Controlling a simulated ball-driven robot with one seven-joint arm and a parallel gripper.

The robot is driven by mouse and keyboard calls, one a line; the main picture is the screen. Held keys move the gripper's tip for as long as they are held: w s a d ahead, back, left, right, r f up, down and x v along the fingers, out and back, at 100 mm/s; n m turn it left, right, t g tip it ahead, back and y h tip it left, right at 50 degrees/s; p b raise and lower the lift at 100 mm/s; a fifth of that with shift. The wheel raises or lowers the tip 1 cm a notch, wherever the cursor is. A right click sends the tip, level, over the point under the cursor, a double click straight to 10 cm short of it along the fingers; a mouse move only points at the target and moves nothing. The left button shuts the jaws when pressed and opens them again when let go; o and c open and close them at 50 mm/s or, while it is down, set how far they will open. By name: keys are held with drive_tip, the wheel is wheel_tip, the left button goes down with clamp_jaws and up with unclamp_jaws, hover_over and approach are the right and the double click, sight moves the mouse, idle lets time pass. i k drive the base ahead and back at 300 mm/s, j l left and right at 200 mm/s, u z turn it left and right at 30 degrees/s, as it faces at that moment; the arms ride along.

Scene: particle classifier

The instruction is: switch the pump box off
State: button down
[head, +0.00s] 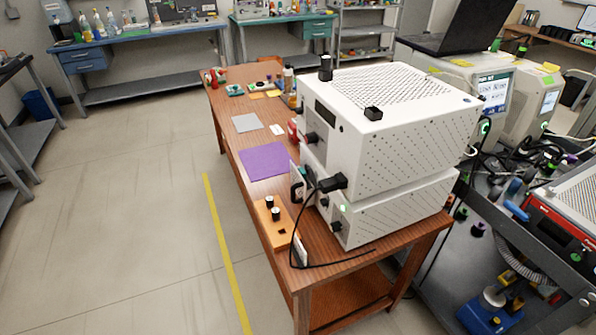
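Two white perforated boxes are stacked on a brown wooden table (335,283). The upper box (405,140) has a dark display and a black knob on its left face. The lower box (400,215) shows a small lit green spot and a dark knob on its front. A black plug with a cable (333,183) sits at the boxes' near left corner. I cannot tell which box is the pump box, and no switch is clearly readable. My gripper is not in view.
An orange block with black knobs (272,222) and a purple mat (263,161) lie on the table's left part. A cluttered cart (480,215) stands close on the right. Blue workbenches (150,33) line the back. The floor left of the table is clear, with a yellow line (225,250).

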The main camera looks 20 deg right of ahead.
sight(324, 202)
drive_tip(key=i+j+z, duration=0.1)
drive_tip(key=j, duration=0.25)
drive_tip(key=i+j, duration=0.3)
drive_tip(key=i+j+z, duration=0.15)
drive_tip(key=i+j, duration=0.25)
drive_tip(key=j, duration=0.35)
drive_tip(key=i+l+z, duration=0.05)
